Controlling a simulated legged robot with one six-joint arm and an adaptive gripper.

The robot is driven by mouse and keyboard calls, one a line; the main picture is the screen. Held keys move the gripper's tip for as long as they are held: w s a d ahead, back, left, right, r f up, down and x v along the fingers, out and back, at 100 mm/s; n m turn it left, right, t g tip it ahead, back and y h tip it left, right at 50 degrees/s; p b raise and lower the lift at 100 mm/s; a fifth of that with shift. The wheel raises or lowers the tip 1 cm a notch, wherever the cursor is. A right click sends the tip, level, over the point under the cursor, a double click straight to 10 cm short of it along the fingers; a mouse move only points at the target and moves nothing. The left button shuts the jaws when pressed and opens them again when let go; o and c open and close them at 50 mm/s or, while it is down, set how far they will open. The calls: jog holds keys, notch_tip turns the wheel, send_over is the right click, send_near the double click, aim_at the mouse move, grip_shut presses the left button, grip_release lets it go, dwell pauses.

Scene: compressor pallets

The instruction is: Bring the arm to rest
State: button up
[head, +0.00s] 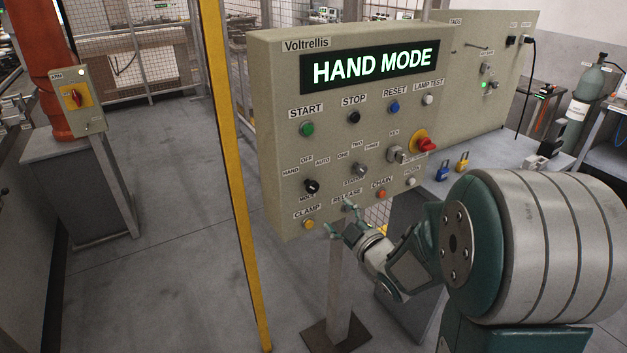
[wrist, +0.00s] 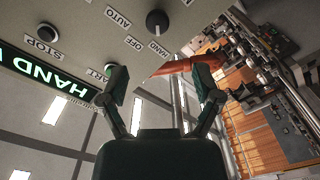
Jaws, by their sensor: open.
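My gripper (head: 337,218) is open, with nothing between its fingers. In the head view it is low in front of the control panel (head: 272,160), near the CLAMP and RELEASE buttons. I cannot tell whether a fingertip touches the panel. The wrist view shows both fingers (wrist: 161,84) spread apart, with part of the panel, tilted, behind them at upper left. My arm reaches in from the right of the head view, bent, with its large rounded grey link nearest the camera.
A yellow post (head: 231,160) stands left of the panel. A grey bench (head: 484,157) behind my arm bears blue and yellow padlocks. An ARM switch box (head: 77,101) stands at the left beside an orange column (head: 46,62). Grey floor (head: 165,180) is clear between box and post.

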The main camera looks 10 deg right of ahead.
jog(key=shift+r, duration=0.1)
jog(key=s+d+r+m+g+h, duration=0.2)
jog(key=s+r+m+g+h, duration=0.25)
jog(key=s+m+h, duration=0.2)
jog(key=s+a+m+g, duration=0.2)
jog(key=s+m+g, duration=0.1)
jog(key=s, duration=0.6)
jog(key=s+a+m+g, duration=0.3)
jog(key=s+g, duration=0.1)
jog(key=s, duration=0.6)
jog(key=shift+a+y, duration=0.15)
jog(key=shift+y, duration=0.3)
